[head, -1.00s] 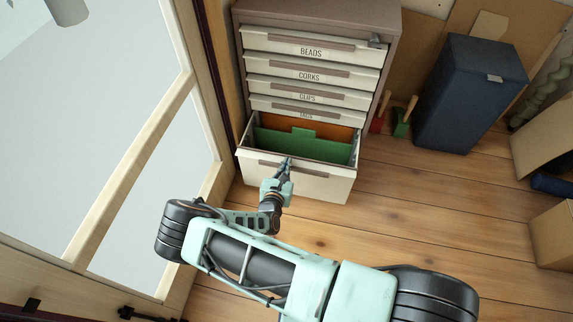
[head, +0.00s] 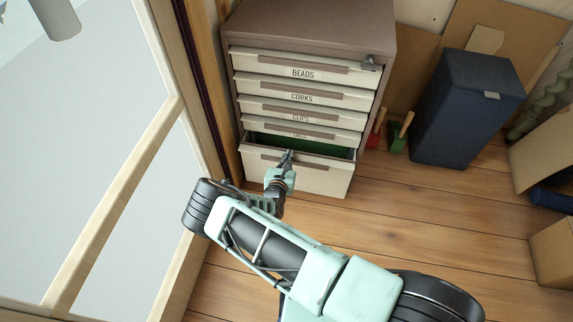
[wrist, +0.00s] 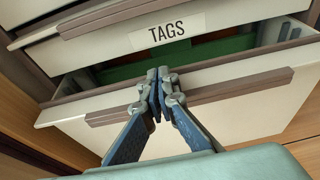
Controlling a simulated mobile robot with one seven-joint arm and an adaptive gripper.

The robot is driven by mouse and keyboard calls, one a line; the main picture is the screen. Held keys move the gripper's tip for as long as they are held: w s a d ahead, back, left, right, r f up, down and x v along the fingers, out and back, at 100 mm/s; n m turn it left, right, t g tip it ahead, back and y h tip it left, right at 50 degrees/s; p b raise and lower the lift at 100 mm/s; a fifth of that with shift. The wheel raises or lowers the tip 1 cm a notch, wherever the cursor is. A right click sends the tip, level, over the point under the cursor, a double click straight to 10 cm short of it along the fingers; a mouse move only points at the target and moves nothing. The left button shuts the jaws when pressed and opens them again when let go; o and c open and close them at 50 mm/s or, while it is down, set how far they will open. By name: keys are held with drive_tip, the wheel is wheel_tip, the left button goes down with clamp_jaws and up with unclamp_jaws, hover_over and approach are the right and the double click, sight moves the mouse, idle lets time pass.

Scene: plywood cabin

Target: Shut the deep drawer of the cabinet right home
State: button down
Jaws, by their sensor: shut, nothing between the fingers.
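The cabinet (head: 310,22) is brown with pale drawers, standing against the back wall. Its deep bottom drawer (head: 325,182) is partly open, with a narrow gap showing green inside. In the wrist view the deep drawer's front (wrist: 245,122) has a long brown handle strip, and green and orange files show behind it. My gripper (head: 287,156) is shut and empty at the top middle of this drawer front. In the wrist view my gripper's fingertips (wrist: 158,75) are together at the handle strip and top edge; they appear to touch the front.
The drawers above, labelled BEADS (head: 303,73), CORKS, CLIPS and TAGS (wrist: 167,31), look closed or nearly so. A dark blue bin (head: 467,108) and red and green brushes stand right of the cabinet. A glazed wooden frame (head: 165,130) is close on the left. Wooden floor is clear in front.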

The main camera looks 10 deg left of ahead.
drive_tip(key=shift+w, duration=1.4)
